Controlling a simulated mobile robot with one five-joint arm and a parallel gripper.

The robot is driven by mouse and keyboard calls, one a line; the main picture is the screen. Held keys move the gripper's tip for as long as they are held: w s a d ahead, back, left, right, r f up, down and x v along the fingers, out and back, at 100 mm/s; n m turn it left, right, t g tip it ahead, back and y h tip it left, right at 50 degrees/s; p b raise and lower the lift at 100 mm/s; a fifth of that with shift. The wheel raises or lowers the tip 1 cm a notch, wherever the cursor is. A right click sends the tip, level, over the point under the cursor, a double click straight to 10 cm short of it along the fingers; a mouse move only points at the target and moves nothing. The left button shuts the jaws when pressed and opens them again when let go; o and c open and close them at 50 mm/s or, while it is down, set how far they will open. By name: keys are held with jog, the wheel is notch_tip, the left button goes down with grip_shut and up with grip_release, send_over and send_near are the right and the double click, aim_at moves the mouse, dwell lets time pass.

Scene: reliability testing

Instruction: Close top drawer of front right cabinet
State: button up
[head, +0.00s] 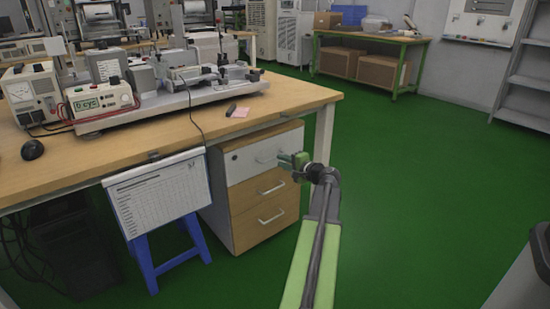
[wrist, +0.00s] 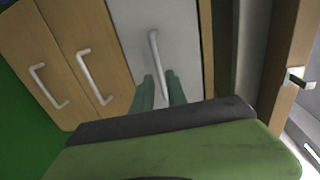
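The cabinet under the bench has a white top drawer (head: 248,160) and two wood-fronted drawers (head: 263,191) below it. The top drawer looks about level with the lower fronts; I cannot tell whether a small gap remains. My gripper (head: 290,161) is in front of the right part of the top drawer. In the wrist view, the top drawer's white front (wrist: 184,45) has a metal bar handle (wrist: 154,50). My gripper's two green fingers (wrist: 160,85) are spread apart, with the handle's near end showing between them. Contact cannot be told.
The wooden bench (head: 110,165) stands above and left of the cabinet, with instruments on it. A paper sheet (head: 160,195) hangs from its front edge, and a blue stool (head: 150,260) stands below. Green floor (head: 420,190) is free to the right.

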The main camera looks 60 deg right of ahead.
jog(key=p+v, duration=0.1)
jog(key=v, duration=1)
jog(key=shift+p, duration=0.35)
jog(key=shift+a, duration=0.1)
